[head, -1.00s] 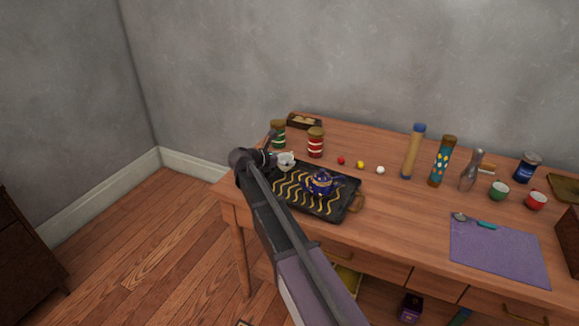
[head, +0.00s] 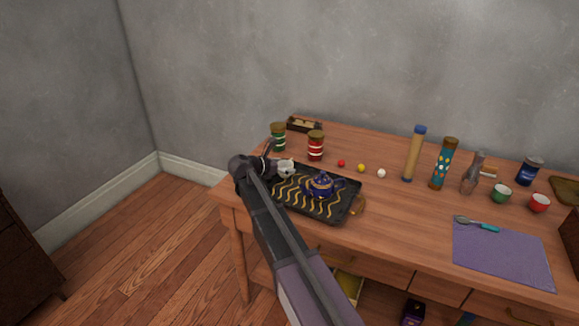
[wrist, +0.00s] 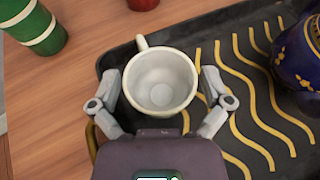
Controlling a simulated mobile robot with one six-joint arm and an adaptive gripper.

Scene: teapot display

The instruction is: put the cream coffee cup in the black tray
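The cream coffee cup (wrist: 160,82) stands upright and empty at the left end of the black tray (wrist: 290,157), its handle toward the upper left in the wrist view. The cup also shows in the head view (head: 286,168), beside my gripper on the tray (head: 338,214). My gripper (wrist: 161,88) has one finger on each side of the cup, very near its walls. The fingers look spread slightly wider than the cup. The cup's underside and its contact with the tray are hidden.
A blue teapot (head: 321,186) stands on the tray, right of the cup. A green striped jar (head: 278,137) and a red striped jar (head: 315,146) stand behind the tray. Small balls lie to the right. A purple mat (head: 500,252) lies farther right, with bare table between.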

